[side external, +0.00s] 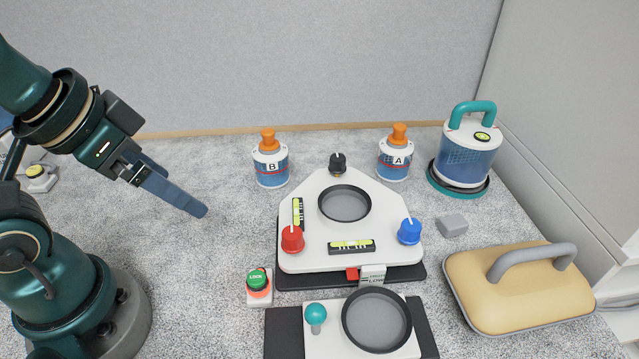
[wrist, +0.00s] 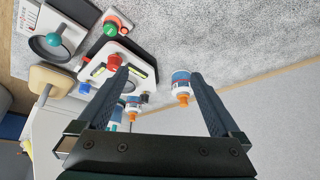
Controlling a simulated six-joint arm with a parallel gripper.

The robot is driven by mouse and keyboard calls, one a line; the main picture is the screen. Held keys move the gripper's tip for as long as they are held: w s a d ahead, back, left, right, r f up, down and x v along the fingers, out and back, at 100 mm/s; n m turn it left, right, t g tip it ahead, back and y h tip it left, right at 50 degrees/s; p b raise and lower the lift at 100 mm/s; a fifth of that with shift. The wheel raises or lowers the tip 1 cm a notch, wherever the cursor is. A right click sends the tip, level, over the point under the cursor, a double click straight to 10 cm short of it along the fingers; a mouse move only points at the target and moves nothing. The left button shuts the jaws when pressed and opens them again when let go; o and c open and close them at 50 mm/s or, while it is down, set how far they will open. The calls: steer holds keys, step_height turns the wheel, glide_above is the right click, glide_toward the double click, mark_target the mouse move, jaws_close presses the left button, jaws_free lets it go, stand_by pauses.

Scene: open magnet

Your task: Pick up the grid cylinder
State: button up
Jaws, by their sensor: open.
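The grid cylinder (side external: 466,160) is a white and blue canister with a mesh-like band, a teal arched handle and a round level on top. It stands upright on a dark round base with a teal rim at the back right in the side view. In the wrist view it is mostly hidden behind the left finger. My gripper (side external: 200,210) is at the left in the side view, above the carpet and far from the cylinder. Its fingers stand apart and empty in the wrist view (wrist: 168,95).
Bottles B (side external: 271,165) and A (side external: 394,158), with orange caps, stand behind a white platform (side external: 300,262) with red, blue and black knobs. A green button (side external: 258,280), a lower round tray (side external: 376,321), a grey block (side external: 452,225) and a yellow handled case (side external: 515,300) surround it.

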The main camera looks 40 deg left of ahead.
mark_target(263, 166)
steer(key=w+a+f+m+g+y, duration=0.1)
steer(key=w+a+m+y, duration=0.2)
steer(key=a+m+y, duration=0.3)
steer(key=w+a+f+m+y, duration=0.1)
steer(key=w+a+m+y, duration=0.25)
steer(key=a+m, duration=0.4)
steer(key=w+d+f+m+t, duration=0.2)
steer(key=w+d+f+m, duration=0.1)
steer(key=m, duration=0.2)
steer(key=w+d+f+m+t+h, duration=0.1)
steer(key=w+d+f+m+t, duration=0.1)
steer(key=m, duration=0.3)
steer(key=w+d+f+m+t+h, duration=0.1)
steer(key=w+d+f+m+t, duration=0.1)
steer(key=w+d+f+m, duration=0.1)
steer(key=shift+w+d+f+m, duration=0.2)
steer(key=shift+w+m, duration=0.25)
steer(key=shift+m, duration=0.05)
steer(key=shift+w+d+f+m, duration=0.15)
steer(key=shift+w+f+m, duration=0.05)
steer(key=shift+w+m, duration=0.25)
steer(key=shift+s+d+f+t, duration=0.1)
steer(key=shift+f+t, duration=0.2)
steer(key=x, duration=1.1)
steer(key=shift+w+f, duration=0.35)
steer(key=shift+w, duration=0.05)
steer(key=c, duration=1.5)
steer(key=shift+r, duration=0.25)
